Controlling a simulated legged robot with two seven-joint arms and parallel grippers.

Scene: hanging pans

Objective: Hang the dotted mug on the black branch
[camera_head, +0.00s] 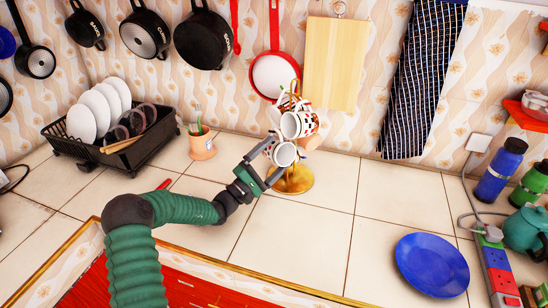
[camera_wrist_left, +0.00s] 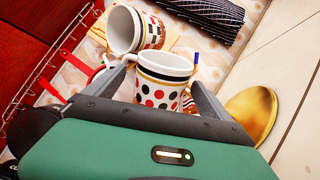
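The dotted mug (camera_wrist_left: 160,88) is white with red and black dots and a striped rim. It sits between the two fingers of my left gripper (camera_wrist_left: 161,72), which appear to press on both its sides. In the head view the dotted mug (camera_head: 283,153) is tilted, its mouth to the lower right, against the mug tree; my left gripper (camera_head: 277,158) reaches it from the left. The mug tree's gold base (camera_head: 292,181) stands below. A blue branch tip (camera_wrist_left: 197,60) shows behind the mug. I cannot make out the black branch. My right gripper is out of view.
Other patterned mugs (camera_head: 298,124) hang on the tree, close to the dotted one. A dish rack (camera_head: 78,153) and a utensil cup (camera_head: 201,144) stand left. A blue plate (camera_head: 432,264), bottles (camera_head: 500,172) and a power strip (camera_head: 495,262) are right. The front middle counter is clear.

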